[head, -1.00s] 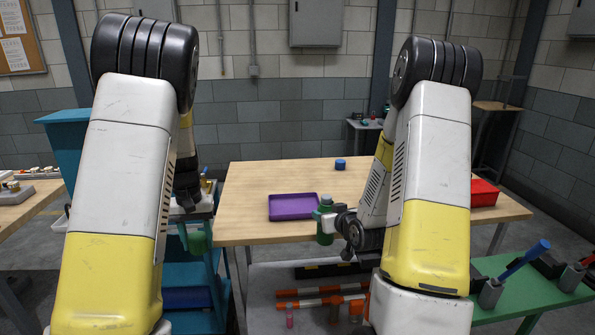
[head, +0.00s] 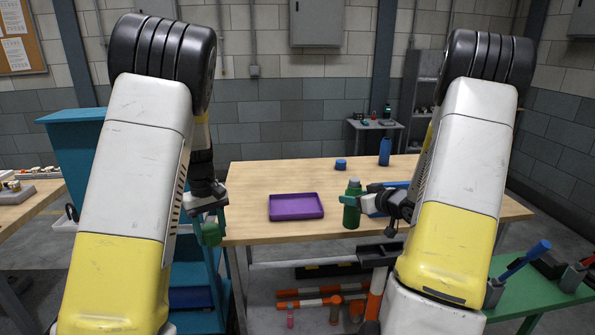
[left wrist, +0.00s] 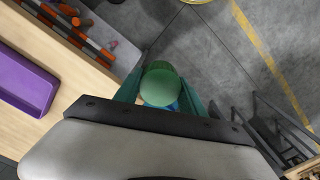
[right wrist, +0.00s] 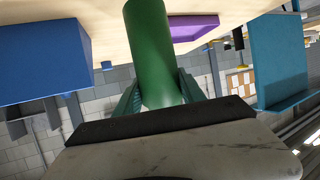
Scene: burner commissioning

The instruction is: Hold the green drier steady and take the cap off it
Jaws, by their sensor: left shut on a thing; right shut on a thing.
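The green drier (head: 352,207) is an upright green bottle shape, over the front part of the table in the head view. My right gripper (head: 366,202) is shut on it from the right. In the right wrist view the drier (right wrist: 153,55) is a green cylinder between the fingers. I cannot tell if its base touches the table. My left gripper (head: 211,222) is shut on a green rounded piece (head: 211,235), left of the table and apart from the drier. It shows as a green dome (left wrist: 160,86) in the left wrist view. I cannot tell if it is the cap.
A purple tray (head: 296,215) lies on the wooden table (head: 260,187), left of the drier. A small blue round thing (head: 341,164) and a blue bottle (head: 385,151) stand farther back. A blue box (right wrist: 45,55) is near the right gripper. A teal cart (head: 80,160) stands at left.

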